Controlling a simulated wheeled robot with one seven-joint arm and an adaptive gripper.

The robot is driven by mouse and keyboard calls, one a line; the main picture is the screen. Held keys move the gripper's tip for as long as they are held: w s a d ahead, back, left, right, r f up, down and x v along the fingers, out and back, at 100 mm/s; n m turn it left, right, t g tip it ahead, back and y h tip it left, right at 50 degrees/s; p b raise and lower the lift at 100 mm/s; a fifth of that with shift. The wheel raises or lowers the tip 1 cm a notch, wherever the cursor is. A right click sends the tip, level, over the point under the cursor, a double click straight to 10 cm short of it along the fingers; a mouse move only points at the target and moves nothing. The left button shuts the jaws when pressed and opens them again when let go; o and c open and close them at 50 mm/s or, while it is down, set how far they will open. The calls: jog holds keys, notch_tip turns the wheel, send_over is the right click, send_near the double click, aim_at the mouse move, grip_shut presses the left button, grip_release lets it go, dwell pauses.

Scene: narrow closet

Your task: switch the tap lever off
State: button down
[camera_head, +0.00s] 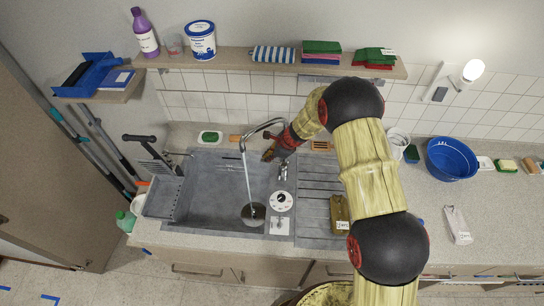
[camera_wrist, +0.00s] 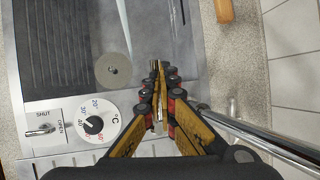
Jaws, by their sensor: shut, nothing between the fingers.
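The tap spout (camera_head: 262,127) arches over the grey sink (camera_head: 210,185), and a stream of water (camera_head: 246,178) runs from it towards the round drain (camera_head: 253,213). The small metal tap lever (camera_head: 279,221) sits on a white plate at the sink's front right, below a round temperature dial (camera_head: 281,201). In the wrist view the lever (camera_wrist: 41,131) is at the lower left, beside the words SHUT and OPEN; its exact setting is unclear. My gripper (camera_head: 268,154) is shut and empty by the spout, well behind the lever. Its fingertips (camera_wrist: 157,66) point over the sink.
A metal pipe (camera_wrist: 270,145) runs close to my gripper at the lower right. A brown bottle (camera_head: 340,212) lies on the drainer. A blue basin (camera_head: 450,159) stands on the counter to the right. A shelf (camera_head: 235,60) with several items runs above.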

jog(key=shift+a+f+b, duration=0.6)
jog(key=shift+f+b, duration=0.05)
jog(key=shift+f, duration=0.05)
